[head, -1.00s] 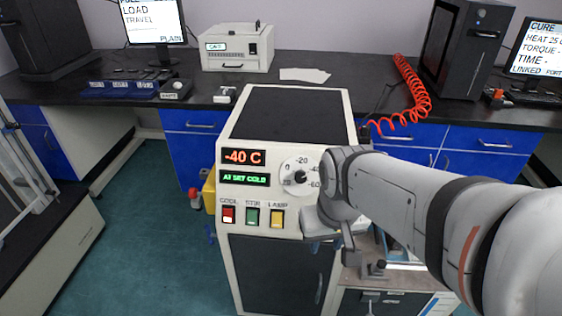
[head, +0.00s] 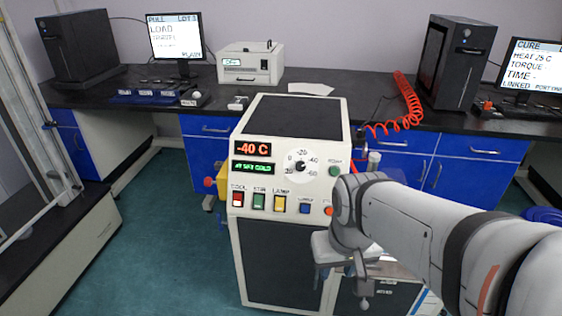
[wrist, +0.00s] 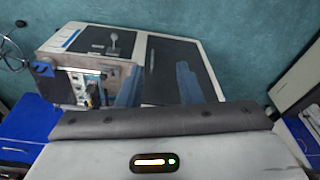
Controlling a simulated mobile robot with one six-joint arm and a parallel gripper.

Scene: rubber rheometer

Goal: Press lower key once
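The instrument (head: 290,225) stands at the centre of the head view. A blue key (head: 305,207), whose small label seems to read LOWER, is on its front at the right of the key row. An orange key (head: 328,211) sits to its right. My gripper (wrist: 158,66) points downward; two blue-grey fingers appear in the wrist view with a gap between them and nothing held. In the head view my gripper hangs right of and below the blue key, apart from it as far as I can tell.
Red, green and yellow keys (head: 280,203) lie left along the same row. A dial (head: 300,166) and a round green button (head: 335,171) are above. A black bench (head: 380,108) with computers and a coiled red hose (head: 396,105) stands behind. Floor is clear at left.

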